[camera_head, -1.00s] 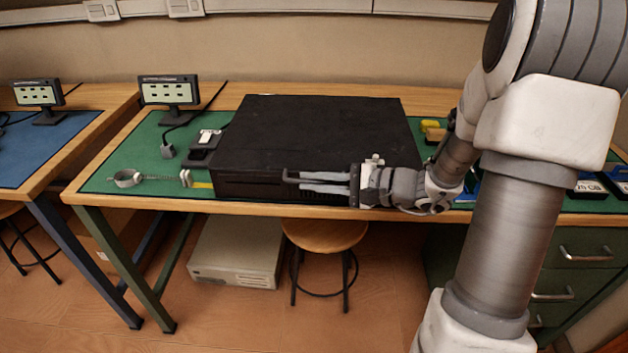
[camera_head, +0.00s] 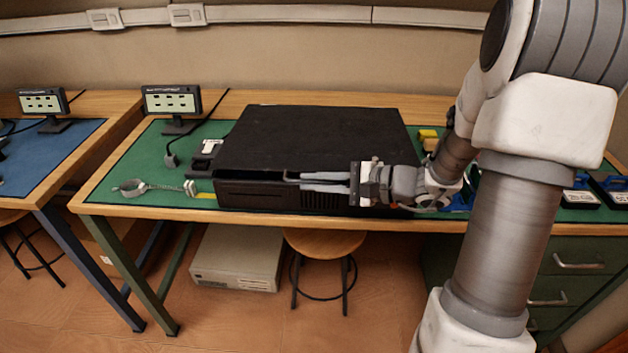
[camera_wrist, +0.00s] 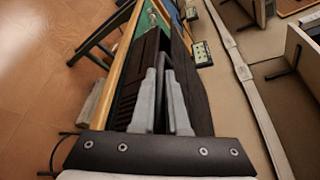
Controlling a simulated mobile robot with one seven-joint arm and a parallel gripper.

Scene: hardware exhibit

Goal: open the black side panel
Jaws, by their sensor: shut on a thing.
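The black side panel (camera_head: 315,135) is the broad flat top of a black computer case (camera_head: 265,195) lying on its side on the green-matted bench. A dark gap shows between the panel's front edge and the case front. My gripper (camera_head: 300,181) reaches in from the right along that edge and is shut on the panel's edge. In the wrist view, the two grey fingers of my gripper (camera_wrist: 164,75) lie close together, with the slatted case front (camera_wrist: 132,85) to the left and the panel (camera_wrist: 192,95) to the right. The exact grip between the fingertips is partly hidden.
A metal strap (camera_head: 135,188) and a small black-and-white device (camera_head: 206,152) lie left of the case. A small monitor (camera_head: 172,101) stands behind. A yellow item (camera_head: 428,135) lies right of the case. A stool (camera_head: 325,243) stands below the bench's front edge.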

